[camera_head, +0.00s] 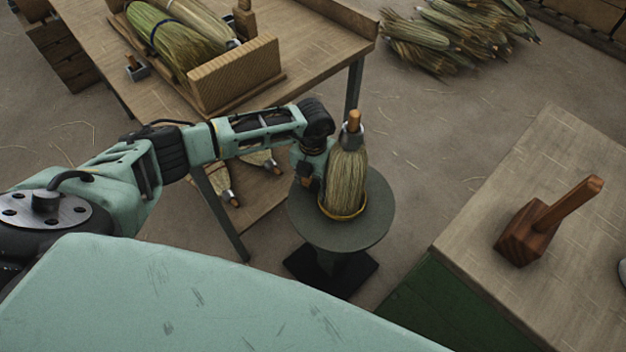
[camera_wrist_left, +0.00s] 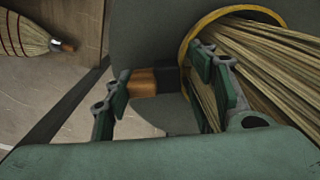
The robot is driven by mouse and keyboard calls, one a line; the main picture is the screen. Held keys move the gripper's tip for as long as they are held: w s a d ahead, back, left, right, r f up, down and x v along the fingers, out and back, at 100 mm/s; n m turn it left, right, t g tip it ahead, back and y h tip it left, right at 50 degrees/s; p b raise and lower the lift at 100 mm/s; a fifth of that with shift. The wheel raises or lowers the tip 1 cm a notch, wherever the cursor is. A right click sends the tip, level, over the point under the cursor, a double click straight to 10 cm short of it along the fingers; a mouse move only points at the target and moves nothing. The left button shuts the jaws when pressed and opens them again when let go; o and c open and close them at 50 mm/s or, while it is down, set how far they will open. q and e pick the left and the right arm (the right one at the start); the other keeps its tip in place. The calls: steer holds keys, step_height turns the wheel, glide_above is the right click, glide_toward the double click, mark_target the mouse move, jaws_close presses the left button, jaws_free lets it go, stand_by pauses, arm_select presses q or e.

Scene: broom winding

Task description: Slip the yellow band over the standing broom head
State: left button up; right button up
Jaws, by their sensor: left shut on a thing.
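The broom head (camera_head: 348,175) stands upright on a round grey stand, bristles down, with a grey collar and wooden stub on top. The yellow band (camera_head: 343,216) lies around the bristles near their bottom, close to the stand top; whether it touches the top I cannot tell. In the left wrist view the band (camera_wrist_left: 190,38) curves around the bristles (camera_wrist_left: 262,55). My left gripper (camera_head: 308,180) is low at the broom head's left side. My right gripper is out of view.
The round stand (camera_head: 376,225) has bare top around the broom. A workbench (camera_head: 330,25) with a wooden cradle (camera_head: 240,75) of brooms is behind left. A table (camera_head: 500,190) with a wooden mallet (camera_head: 524,236) is at right. Broom bundles (camera_head: 450,35) lie on the floor behind.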

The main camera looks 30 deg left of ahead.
arm_select(q)
steer(key=o, duration=1.3)
steer(key=shift+o, duration=0.2)
step_height(320, 180, up, 12)
